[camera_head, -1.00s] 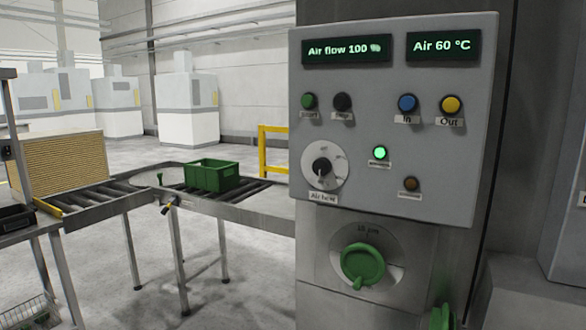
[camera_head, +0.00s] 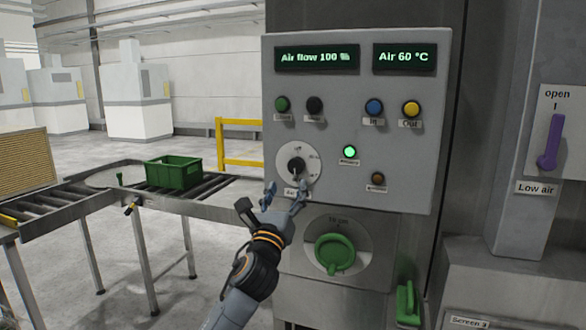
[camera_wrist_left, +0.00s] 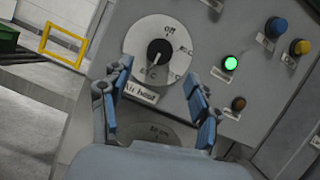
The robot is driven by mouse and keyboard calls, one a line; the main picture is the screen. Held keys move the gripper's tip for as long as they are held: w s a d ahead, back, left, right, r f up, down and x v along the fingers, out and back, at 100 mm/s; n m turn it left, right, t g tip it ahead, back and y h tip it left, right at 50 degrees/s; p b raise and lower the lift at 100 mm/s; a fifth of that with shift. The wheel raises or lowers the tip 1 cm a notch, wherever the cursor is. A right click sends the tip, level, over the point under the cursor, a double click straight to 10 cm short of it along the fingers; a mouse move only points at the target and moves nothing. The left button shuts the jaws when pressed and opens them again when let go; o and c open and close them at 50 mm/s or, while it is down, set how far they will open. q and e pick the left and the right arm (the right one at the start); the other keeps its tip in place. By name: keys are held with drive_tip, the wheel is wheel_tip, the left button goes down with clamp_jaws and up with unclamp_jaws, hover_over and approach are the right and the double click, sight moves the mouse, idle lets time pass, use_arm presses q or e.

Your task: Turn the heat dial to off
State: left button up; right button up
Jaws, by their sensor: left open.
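The heat dial is a black knob (camera_head: 297,166) on a round white plate (camera_head: 313,158) at the lower left of the grey control panel (camera_head: 400,200). In the left wrist view, the knob (camera_wrist_left: 159,52) shows "Off" at the top of its plate and temperature marks around the right and bottom; its white pointer is turned down, away from "Off". The label below reads "Air heat". My left gripper (camera_head: 286,194) is open just below the dial; in the wrist view its blue fingers (camera_wrist_left: 160,88) stand apart below the knob, holding nothing. My right gripper is not in view.
The panel carries displays "Air flow 100 %" and "Air 60 °C" (camera_head: 403,57), several buttons and a lit green lamp (camera_head: 349,152). A large green knob (camera_head: 335,253) sits below, a purple lever (camera_head: 549,145) at right. A conveyor with a green crate (camera_head: 174,173) stands left.

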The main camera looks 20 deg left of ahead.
sight(295, 168)
use_arm(q)
drive_tip(key=p+x, duration=0.1)
drive_tip(key=x, duration=0.6)
drive_tip(key=c, duration=1.2)
